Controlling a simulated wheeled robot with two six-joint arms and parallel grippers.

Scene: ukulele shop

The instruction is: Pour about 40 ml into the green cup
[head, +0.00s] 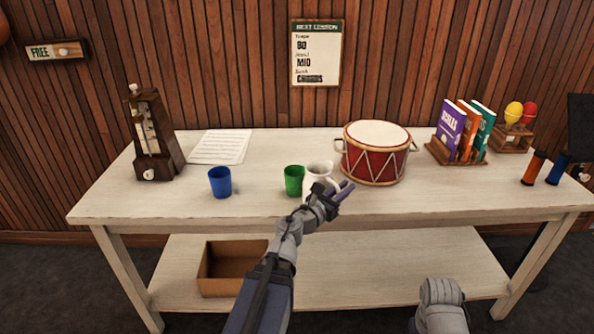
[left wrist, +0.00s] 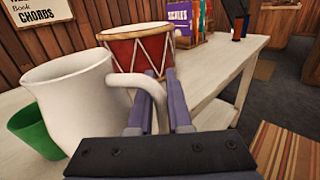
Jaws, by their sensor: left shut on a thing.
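A green cup (head: 294,180) stands upright on the table, just left of a white pitcher (head: 317,174). The pitcher is upright, and its handle is on the right. My left gripper (head: 342,190) is at the pitcher's right side. In the left wrist view the white pitcher (left wrist: 75,95) is large at the left, with its handle between the fingers of my left gripper (left wrist: 160,105), shut on it. The green cup (left wrist: 36,130) shows partly behind the pitcher there. I cannot tell whether the pitcher touches the table. My right gripper is not clearly visible; part of my right arm shows low in the head view.
A blue cup (head: 220,182) stands left of the green cup. A red drum (head: 376,155) is close behind and right of the pitcher. A metronome (head: 153,138) and sheet music (head: 219,147) are at the left, books (head: 463,130) at the right. The table front (head: 400,209) is clear.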

